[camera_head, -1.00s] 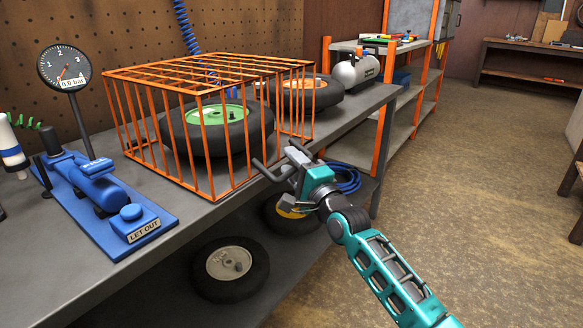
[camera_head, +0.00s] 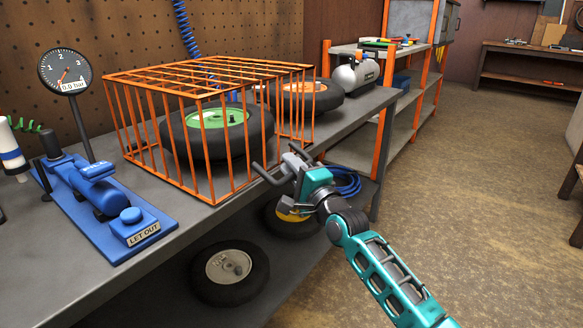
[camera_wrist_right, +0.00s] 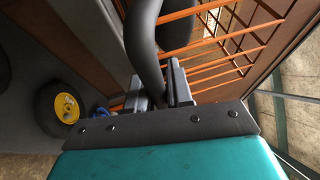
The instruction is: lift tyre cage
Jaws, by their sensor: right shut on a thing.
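The orange tyre cage (camera_head: 215,193) stands on the grey workbench around a black tyre with a green hub (camera_head: 218,119). My right gripper (camera_head: 272,172) is at the cage's front right edge. It is shut on a dark curved handle there. In the right wrist view the dark handle (camera_wrist_right: 146,60) passes between the fingers (camera_wrist_right: 158,92), with the orange cage bars (camera_wrist_right: 225,45) just behind. The exact grip is partly hidden by the gripper's body. My left gripper is not in view.
A blue pump block (camera_head: 100,205) marked LET OUT and a gauge (camera_head: 64,72) reading 0.0 bar stand left. An orange-hubbed wheel (camera_head: 325,95) sits at the cage's right end. Wheels, one with a grey hub (camera_head: 228,267), lie on the lower shelf. Open floor (camera_head: 470,170) lies right.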

